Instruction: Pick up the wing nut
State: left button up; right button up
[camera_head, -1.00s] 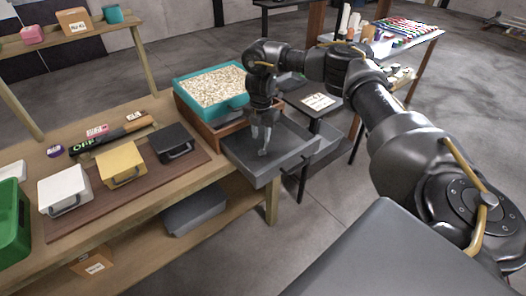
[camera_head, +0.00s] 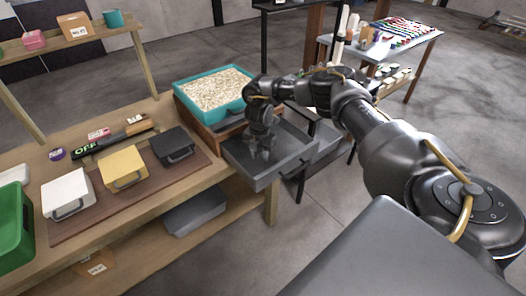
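My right gripper (camera_head: 260,152) points down inside an open grey drawer (camera_head: 285,172) at the right end of the wooden bench. Its fingertips are low in the drawer, near the bottom. The fingers are dark and small, and I cannot tell how far apart they are. I cannot make out a wing nut in the view; the gripper and drawer walls hide part of the drawer floor. My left gripper is not in view.
A teal tray of pale pellets (camera_head: 248,95) stands just behind the drawer. White (camera_head: 67,193), yellow (camera_head: 122,168) and black (camera_head: 172,146) handled boxes sit on a brown mat. A green bin (camera_head: 15,228) is at the left edge.

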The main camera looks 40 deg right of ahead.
jog(key=shift+c, duration=0.2)
grip_shut()
jog(key=shift+r, duration=0.1)
jog(key=shift+r+b, duration=0.2)
jog(key=shift+b, duration=0.1)
notch_tip(320, 180, up, 2)
jog(key=shift+r+b, duration=0.15)
jog(key=shift+b, duration=0.7)
jog(key=s+a+r, duration=0.6)
jog(key=s+r, duration=0.4)
jog(key=s, duration=0.2)
jog(key=shift+s+a, duration=0.25)
jog(key=shift+a, duration=0.05)
